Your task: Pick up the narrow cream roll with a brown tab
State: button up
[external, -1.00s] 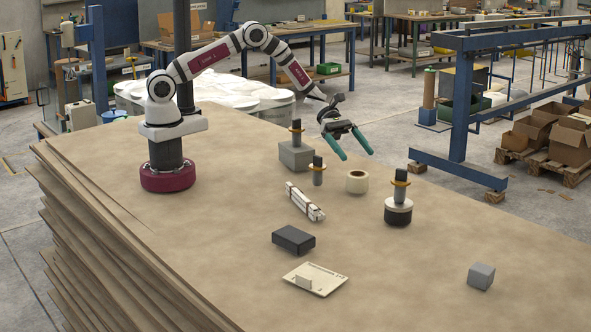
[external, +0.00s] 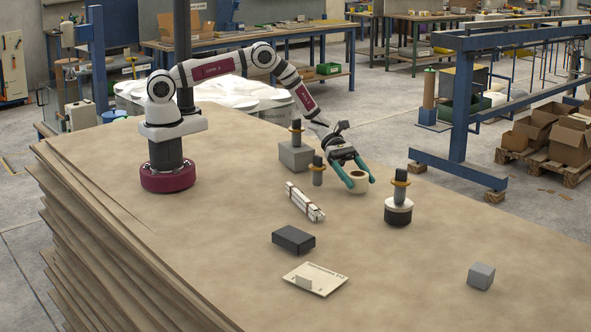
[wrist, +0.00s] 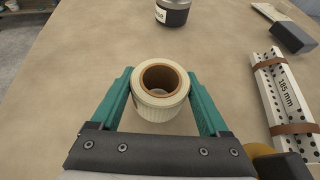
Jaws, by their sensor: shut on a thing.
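The cream roll (external: 357,177) stands on the brown board with its axis upright and a brown core in its open centre. In the wrist view the cream roll (wrist: 160,90) sits between the two green fingers of my gripper (wrist: 160,88). My gripper (external: 358,184) is shut on it, one finger at each side. In the external view the fingers and wrist hide part of the roll.
A black-and-white cylinder with a post (external: 398,212) stands to the right. Strapped white bars (external: 304,203), a black box (external: 294,239), a labelled plate (external: 315,279) and a grey cube (external: 481,276) lie nearer.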

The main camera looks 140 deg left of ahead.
jog(key=c, duration=0.3)
